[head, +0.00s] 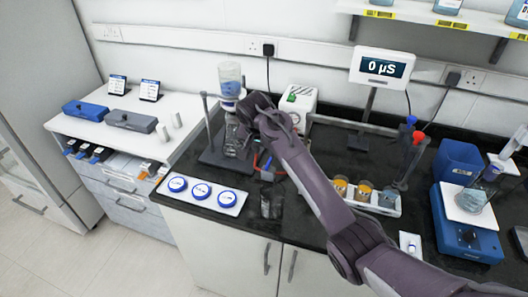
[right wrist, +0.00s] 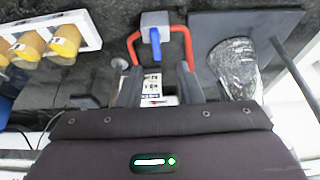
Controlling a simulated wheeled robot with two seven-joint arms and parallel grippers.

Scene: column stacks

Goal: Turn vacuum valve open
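The vacuum valve (right wrist: 157,21) is a grey block with a blue lever (right wrist: 155,46) and red tubing (right wrist: 134,45) on both sides. In the right wrist view it sits at the top middle, with the lever pointing down the picture. My right gripper (right wrist: 160,80) is open, its two dark fingers apart, with the valve beyond their tips. I see no contact with the lever. In the head view my right gripper (head: 245,112) is over the bench beside the filter stand; the valve's blue lever (head: 267,172) shows small below it. My left gripper is out of view.
A glass flask (right wrist: 237,62) stands on a grey stand base close beside the valve. A clear blue-banded bottle (head: 230,80) is above it. A white pump box (head: 300,97) is behind. A tray of jars (head: 386,205) stands right, blue-rimmed dishes (head: 201,191) in front.

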